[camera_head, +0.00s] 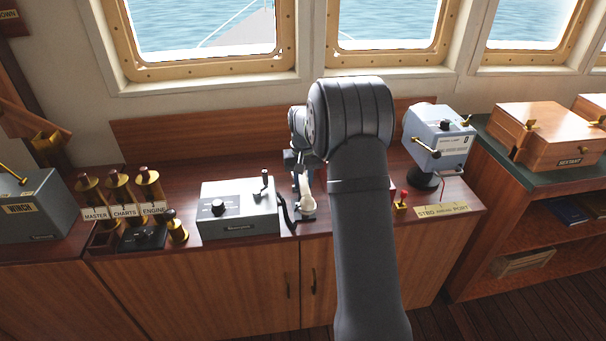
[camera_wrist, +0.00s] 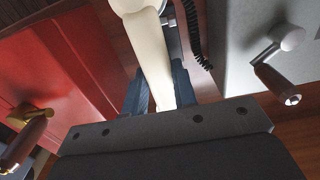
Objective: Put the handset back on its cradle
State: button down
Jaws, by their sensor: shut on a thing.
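The cream handset (camera_head: 308,207) shows its lower end at the front edge of the wooden console, just right of a grey box. My gripper (camera_head: 302,184) is above it, pointing down. In the wrist view the handset (camera_wrist: 150,50) runs lengthwise between the two dark blue fingers of my gripper (camera_wrist: 160,88), which are shut on it. Its rounded end is at the top of that view. A black coiled cord (camera_wrist: 192,35) hangs beside it. I cannot make out the cradle; my arm hides part of the console in the head view.
The grey box (camera_head: 238,222) with a knob and lever stands close left of the gripper. A red surface with a brass lever (camera_wrist: 30,115) lies left in the wrist view. A blue-grey device (camera_head: 438,135) and small red-topped lever (camera_head: 403,198) stand right of my arm.

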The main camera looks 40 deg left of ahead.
jog(key=shift+f, duration=2.25)
jog(key=c, duration=1.1)
grip_release()
notch_tip(320, 180, up, 18)
jog(key=shift+f, duration=0.25)
notch_tip(320, 180, down, 17)
jog(key=shift+f, duration=0.1)
jog(key=shift+r, duration=0.7)
